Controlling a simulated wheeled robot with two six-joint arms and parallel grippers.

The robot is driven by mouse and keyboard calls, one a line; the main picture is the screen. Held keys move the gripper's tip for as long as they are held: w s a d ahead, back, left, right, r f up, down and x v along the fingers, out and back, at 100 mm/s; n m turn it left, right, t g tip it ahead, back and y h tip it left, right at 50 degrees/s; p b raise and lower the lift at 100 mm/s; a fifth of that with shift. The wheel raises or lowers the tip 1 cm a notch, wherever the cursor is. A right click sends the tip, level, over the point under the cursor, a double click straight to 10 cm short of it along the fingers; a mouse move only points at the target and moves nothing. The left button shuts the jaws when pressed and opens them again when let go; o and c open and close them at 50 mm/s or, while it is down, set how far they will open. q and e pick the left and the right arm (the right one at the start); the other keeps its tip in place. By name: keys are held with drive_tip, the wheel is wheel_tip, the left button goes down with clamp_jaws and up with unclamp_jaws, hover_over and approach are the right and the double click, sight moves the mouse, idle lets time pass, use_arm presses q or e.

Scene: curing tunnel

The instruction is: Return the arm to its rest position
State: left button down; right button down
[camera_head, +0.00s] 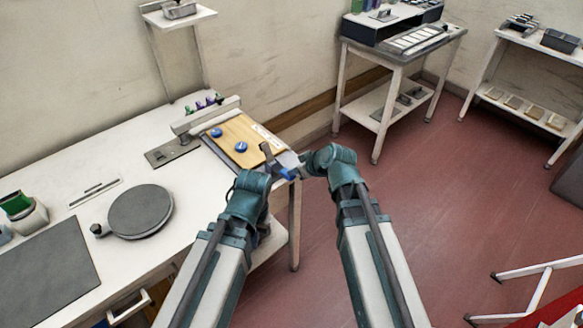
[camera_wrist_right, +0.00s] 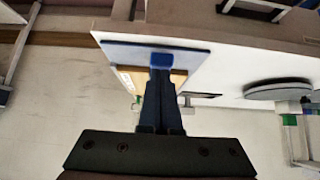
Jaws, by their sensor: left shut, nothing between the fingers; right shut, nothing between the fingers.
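My right arm reaches in from the bottom, and its gripper (camera_head: 288,173) points left near the table's right corner. In the right wrist view the two dark fingers of this gripper (camera_wrist_right: 160,62) are together, with blue tips and nothing between them. My left arm stands beside it, and its gripper (camera_head: 268,152) is small and partly hidden near the board's front edge. It holds nothing that I can see. The two grippers are close together in the head view; whether they touch, I cannot tell.
A wooden board (camera_head: 228,128) with two blue round pieces (camera_head: 241,147) lies at the white table's (camera_head: 75,150) right end. A grey turntable (camera_head: 140,210) and a dark mat (camera_head: 45,265) are further left.

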drive_tip(key=p+v, duration=0.4)
drive_tip(key=v, duration=0.2)
drive_tip(key=shift+r, duration=0.3)
drive_tip(key=s+a+f+m+g+h, duration=0.1)
drive_tip(key=s+f+g+h, duration=0.2)
drive_tip(key=s, duration=0.4)
drive_tip(key=s+a+f+m+g+h, duration=0.2)
drive_tip(key=s+f+g+h, duration=0.1)
drive_tip(key=s, duration=0.5)
drive_tip(key=shift+s+g, duration=0.35)
drive_tip(key=shift+g, duration=0.35)
drive_tip(key=shift+a, duration=0.1)
